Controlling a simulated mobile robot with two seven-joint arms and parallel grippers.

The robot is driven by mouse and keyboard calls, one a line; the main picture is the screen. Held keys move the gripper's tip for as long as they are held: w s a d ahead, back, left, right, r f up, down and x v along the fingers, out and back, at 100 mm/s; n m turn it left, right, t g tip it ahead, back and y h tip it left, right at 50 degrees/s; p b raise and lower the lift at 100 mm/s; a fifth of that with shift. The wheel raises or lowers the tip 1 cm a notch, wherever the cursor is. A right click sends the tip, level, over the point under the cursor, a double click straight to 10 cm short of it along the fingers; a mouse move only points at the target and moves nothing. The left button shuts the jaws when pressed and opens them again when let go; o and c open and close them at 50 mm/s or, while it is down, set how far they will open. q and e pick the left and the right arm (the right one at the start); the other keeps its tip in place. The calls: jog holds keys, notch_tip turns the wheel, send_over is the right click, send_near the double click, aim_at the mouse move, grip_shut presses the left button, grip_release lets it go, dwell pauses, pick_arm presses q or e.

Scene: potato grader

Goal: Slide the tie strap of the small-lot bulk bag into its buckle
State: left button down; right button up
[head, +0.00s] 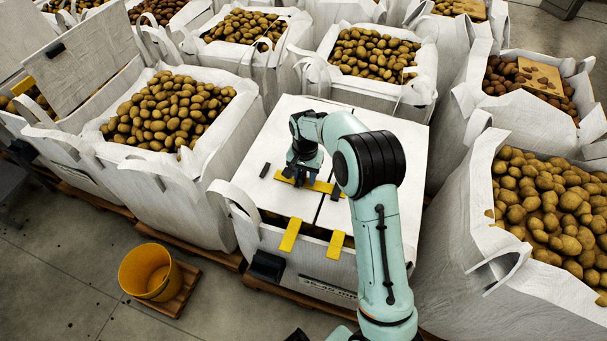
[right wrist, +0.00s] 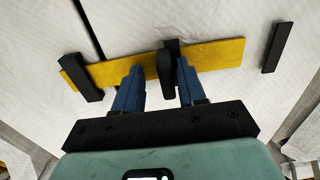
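The small-lot bulk bag is the white bag (head: 380,115) with flaps closed on top. A flat yellow strap (head: 322,186) lies across the flaps; in the right wrist view it shows as a yellow band (right wrist: 215,56). A black bar (right wrist: 83,78), possibly the buckle, lies across the strap's left end there, near the dark flap seam. My right gripper (head: 303,178) is over the strap. Its blue fingers (right wrist: 160,80) are apart, with a black piece (right wrist: 168,60) between them and a gap beside the left finger. Any grip on it is unclear. My left gripper is not in view.
Another black bar (right wrist: 277,47) lies off the strap's right end. Yellow tabs (head: 290,235) (head: 336,244) hang over the bag's front edge, beside a black block (head: 267,266). Potato-filled bags crowd the sides and back. A yellow bucket (head: 148,272) stands front left on a small pallet.

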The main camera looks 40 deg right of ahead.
aim_at(305, 174)
jog(key=shift+w+r, duration=0.1)
jog(key=shift+r, duration=0.05)
notch_tip(305, 174, up, 13)
jog(key=p, duration=0.1)
dwell(0.3)
dwell(0.5)
